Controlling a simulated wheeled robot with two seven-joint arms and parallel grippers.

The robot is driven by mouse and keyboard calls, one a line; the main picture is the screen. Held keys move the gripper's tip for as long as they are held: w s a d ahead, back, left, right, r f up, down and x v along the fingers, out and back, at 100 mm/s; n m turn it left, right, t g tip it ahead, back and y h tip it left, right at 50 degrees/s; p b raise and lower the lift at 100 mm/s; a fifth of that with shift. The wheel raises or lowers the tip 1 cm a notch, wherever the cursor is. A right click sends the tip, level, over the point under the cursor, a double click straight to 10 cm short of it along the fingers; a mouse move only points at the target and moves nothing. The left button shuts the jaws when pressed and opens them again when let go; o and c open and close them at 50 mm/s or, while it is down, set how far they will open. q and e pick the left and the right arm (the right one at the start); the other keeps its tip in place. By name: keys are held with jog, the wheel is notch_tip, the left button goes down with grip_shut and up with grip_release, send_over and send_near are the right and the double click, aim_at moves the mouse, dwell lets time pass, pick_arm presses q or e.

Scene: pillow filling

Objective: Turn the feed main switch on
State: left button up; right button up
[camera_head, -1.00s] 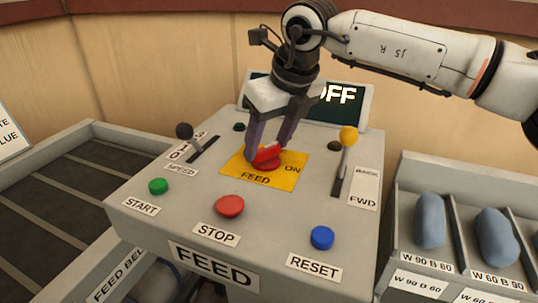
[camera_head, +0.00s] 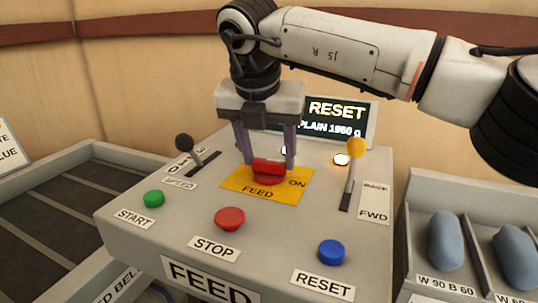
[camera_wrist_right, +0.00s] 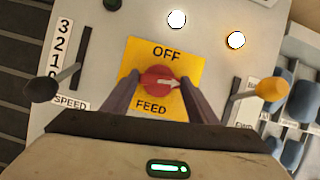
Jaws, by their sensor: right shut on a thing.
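The feed main switch is a red rotary knob (camera_head: 269,178) on a yellow plate (camera_head: 236,182) marked FEED and ON. In the right wrist view the knob (camera_wrist_right: 152,84) carries a white arrow pointing right, and OFF reads at the top of the plate (camera_wrist_right: 190,58). My right gripper (camera_head: 266,166) is shut on the knob, with one finger on each side. In the right wrist view a finger hides the plate's right part. The display (camera_head: 340,117) behind reads RESET and PLAIN 1960 g. My left gripper is not in view.
A black speed lever (camera_head: 184,143) stands left of the plate, a yellow-topped lever (camera_head: 355,149) right. Green START (camera_head: 154,199), red STOP (camera_head: 229,218) and blue RESET (camera_head: 331,252) buttons sit in front. A white lamp (camera_wrist_right: 177,19) and amber lamp (camera_wrist_right: 236,40) glow.

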jog(key=shift+r+m+h, duration=0.15)
jog(key=shift+m+h, duration=0.15)
jog(key=shift+m, duration=0.4)
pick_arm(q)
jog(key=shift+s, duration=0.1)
pick_arm(e)
jog(key=shift+m, duration=0.3)
jog(key=o, duration=1)
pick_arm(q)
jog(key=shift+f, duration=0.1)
pick_arm(e)
jog(key=shift+o, duration=0.2)
jog(key=shift+a, duration=0.1)
pick_arm(q)
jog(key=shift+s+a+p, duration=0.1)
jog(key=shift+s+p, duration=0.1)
jog(key=shift+p, duration=0.3)
pick_arm(e)
jog(key=v, duration=1)
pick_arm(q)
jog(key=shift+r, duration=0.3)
